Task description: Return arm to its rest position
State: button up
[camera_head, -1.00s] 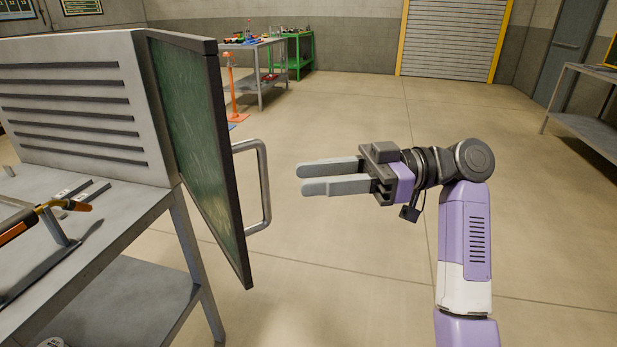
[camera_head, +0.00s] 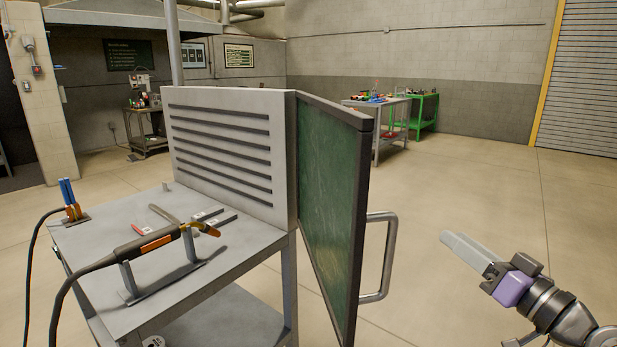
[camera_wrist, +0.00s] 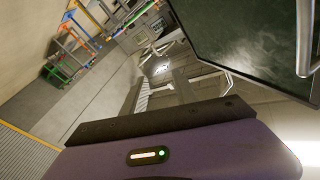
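My gripper (camera_head: 452,244) is at the lower right of the head view, to the right of the green door panel and apart from its handle. Its fingers point up and to the left and overlap in this view. In the wrist view my gripper (camera_wrist: 160,88) shows two grey fingers with a gap between them and nothing held. My arm's purple and dark links run off the lower right corner.
A green hinged door (camera_head: 332,200) with a metal handle (camera_head: 385,262) stands open from a grey louvred cabinet (camera_head: 222,152). A metal workbench (camera_head: 95,240) bears a welding torch (camera_head: 150,243). Tables with tools (camera_head: 395,108) stand behind. The floor at right is clear.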

jog(key=s+d+f+m+t+h+p, duration=0.1)
jog(key=s+d+f+m+h+p, duration=0.2)
jog(key=s+f+m+h, duration=0.6)
jog(key=s+a+f+n+g+p, duration=0.1)
jog(key=s+a+n, duration=0.1)
jog(key=s, duration=1)
jog(key=s+a+f+n+g+p, duration=0.1)
jog(key=s+a, duration=0.4)
jog(key=s, duration=0.8)
jog(key=s+a+f+n+g+p, duration=0.1)
jog(key=s+n, duration=0.4)
jog(key=s, duration=0.7)
jog(key=a+f+p, duration=0.1)
jog(key=a+p, duration=0.1)
jog(key=shift+s+a+f+g+y, duration=0.15)
jog(key=shift+a+f+g+y, duration=0.1)
jog(key=shift+a+g+y, duration=0.15)
